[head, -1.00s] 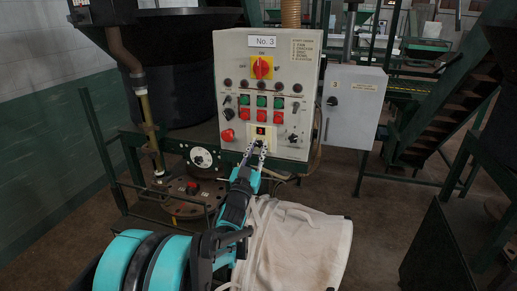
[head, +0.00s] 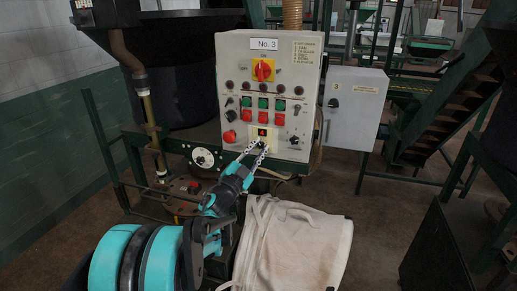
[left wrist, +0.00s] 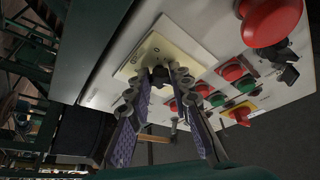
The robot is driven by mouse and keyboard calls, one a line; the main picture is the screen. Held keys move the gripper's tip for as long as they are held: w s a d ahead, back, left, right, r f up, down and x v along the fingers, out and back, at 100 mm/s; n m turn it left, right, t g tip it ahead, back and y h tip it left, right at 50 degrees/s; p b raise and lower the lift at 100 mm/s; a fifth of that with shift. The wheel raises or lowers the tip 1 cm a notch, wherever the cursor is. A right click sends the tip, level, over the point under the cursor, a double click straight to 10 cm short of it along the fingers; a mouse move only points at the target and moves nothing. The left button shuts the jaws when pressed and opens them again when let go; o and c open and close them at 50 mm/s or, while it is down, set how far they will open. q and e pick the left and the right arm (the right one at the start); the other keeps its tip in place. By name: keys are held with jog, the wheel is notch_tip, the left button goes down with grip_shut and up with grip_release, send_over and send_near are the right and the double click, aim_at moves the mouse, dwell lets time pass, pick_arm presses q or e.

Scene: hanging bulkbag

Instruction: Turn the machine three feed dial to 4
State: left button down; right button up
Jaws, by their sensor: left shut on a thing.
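The machine three control panel (head: 230,70) is a cream box labelled "No. 3". The feed dial, a small black knob, is on a pale yellow plate (head: 275,136) low on the panel, below a small red-lit display (head: 263,132). The digit is too small to read. My left gripper (head: 263,147) reaches the dial from below and mostly hides it. In the left wrist view, its fingertips (left wrist: 157,79) are shut on the black feed dial (left wrist: 161,71), in front of the yellow plate (left wrist: 148,57). My right gripper is out of view.
A red mushroom button (head: 229,136) and a black knob (head: 294,140) flank the plate. Red and green buttons (head: 263,103) sit above it. A white bulk bag (head: 300,245) is right of my left arm. A grey box (head: 355,100) stands right of the panel.

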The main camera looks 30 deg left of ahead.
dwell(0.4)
pick_arm(q)
jog(key=c, duration=1.3)
grip_release()
jog(key=shift+c, duration=0.2)
jog(key=v, duration=1.2)
